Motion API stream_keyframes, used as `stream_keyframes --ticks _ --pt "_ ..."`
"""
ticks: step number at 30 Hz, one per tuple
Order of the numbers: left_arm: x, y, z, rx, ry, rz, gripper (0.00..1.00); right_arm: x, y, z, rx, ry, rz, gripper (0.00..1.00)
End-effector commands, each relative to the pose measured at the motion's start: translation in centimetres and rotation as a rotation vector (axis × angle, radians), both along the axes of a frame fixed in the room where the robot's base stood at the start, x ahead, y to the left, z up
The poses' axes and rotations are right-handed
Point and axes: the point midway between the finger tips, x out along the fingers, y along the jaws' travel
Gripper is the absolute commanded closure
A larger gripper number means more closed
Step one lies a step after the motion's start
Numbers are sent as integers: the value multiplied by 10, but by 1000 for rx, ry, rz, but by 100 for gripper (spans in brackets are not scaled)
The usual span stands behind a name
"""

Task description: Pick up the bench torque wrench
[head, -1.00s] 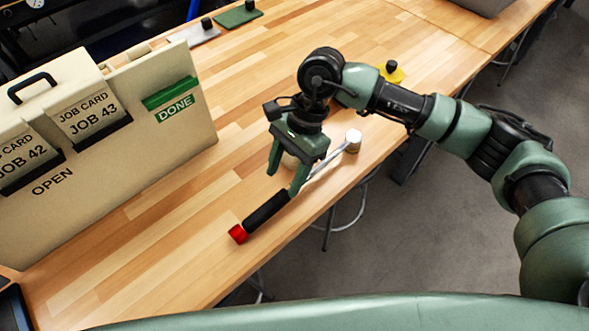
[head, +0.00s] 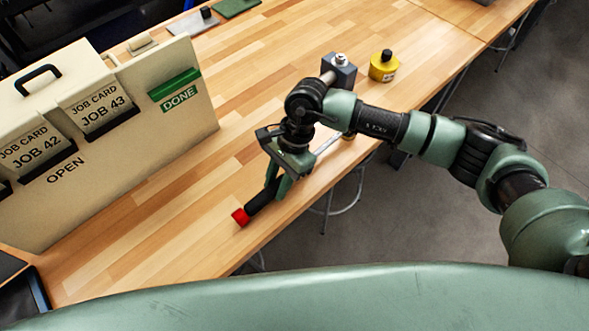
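The bench torque wrench lies on the wooden bench near its front edge, with a red end cap (head: 240,216), a black handle (head: 260,199) and a silver shaft (head: 328,143) pointing to the upper right. My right gripper (head: 277,188) is low over the handle, its fingers pointing down at the handle's upper part. The gripper body hides part of the wrench, and I cannot tell whether the fingers are closed on it. The wrench's head end is partly hidden behind my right arm. My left gripper is not in view.
A cream job-card box (head: 150,140) with a green DONE slot stands at the left. A grey block fixture (head: 340,72) and a yellow weight (head: 383,66) stand behind my arm. Grey and green pads lie at the back. The bench (head: 120,250) is clear around the handle.

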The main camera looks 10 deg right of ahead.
Motion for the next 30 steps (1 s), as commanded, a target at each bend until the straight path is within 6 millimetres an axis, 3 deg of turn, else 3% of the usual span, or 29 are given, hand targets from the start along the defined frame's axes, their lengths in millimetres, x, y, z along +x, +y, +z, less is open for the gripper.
stream_keyframes --ticks 30 --pt "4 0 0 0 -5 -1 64 1 0 1 0 -2 -2 100"
